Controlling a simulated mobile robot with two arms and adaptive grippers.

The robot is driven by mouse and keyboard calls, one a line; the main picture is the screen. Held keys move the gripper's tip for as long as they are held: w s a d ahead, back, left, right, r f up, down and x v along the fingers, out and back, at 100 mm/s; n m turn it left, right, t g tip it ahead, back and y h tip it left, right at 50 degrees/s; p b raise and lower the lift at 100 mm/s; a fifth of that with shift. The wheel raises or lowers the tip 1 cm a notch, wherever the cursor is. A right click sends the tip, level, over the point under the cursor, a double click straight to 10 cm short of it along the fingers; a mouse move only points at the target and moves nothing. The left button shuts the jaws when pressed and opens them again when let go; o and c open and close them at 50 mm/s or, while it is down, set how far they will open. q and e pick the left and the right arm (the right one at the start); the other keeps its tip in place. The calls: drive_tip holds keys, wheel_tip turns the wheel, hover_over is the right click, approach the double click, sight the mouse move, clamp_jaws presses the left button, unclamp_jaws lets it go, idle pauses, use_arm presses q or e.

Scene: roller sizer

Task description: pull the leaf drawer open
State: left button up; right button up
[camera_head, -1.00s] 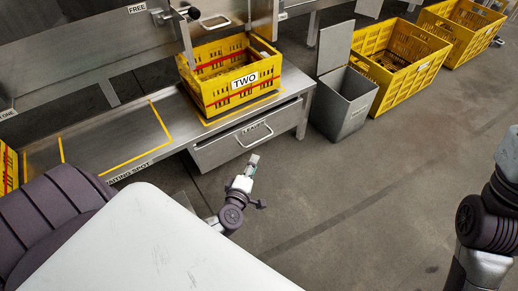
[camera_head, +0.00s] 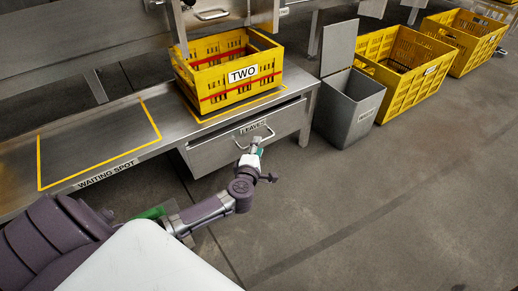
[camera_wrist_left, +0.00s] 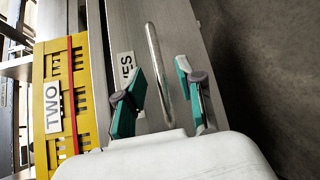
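The leaf drawer (camera_head: 215,155) is a grey metal drawer under the bench, with a label reading LEAVES and a bar handle (camera_head: 268,131). It appears shut or nearly so. My left gripper (camera_head: 257,143) is at the handle, in front of the drawer. In the left wrist view, the two green-padded fingers of the left gripper (camera_wrist_left: 160,98) stand apart, with the handle bar (camera_wrist_left: 155,58) running in between them. I see gaps beside the bar, and contact with it is not clear. My right gripper is not in view.
A yellow crate marked TWO (camera_head: 205,101) stands on the bench (camera_head: 165,153) above the drawer. A grey bin (camera_head: 350,118) with a raised lid stands right of the drawer. More yellow crates (camera_head: 405,98) lie beyond. The floor (camera_head: 330,200) before the drawer is clear.

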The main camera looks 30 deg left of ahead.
use_arm(q)
drive_tip(key=shift+b+x, duration=0.65)
drive_tip(key=shift+x, duration=0.95)
clamp_jaws()
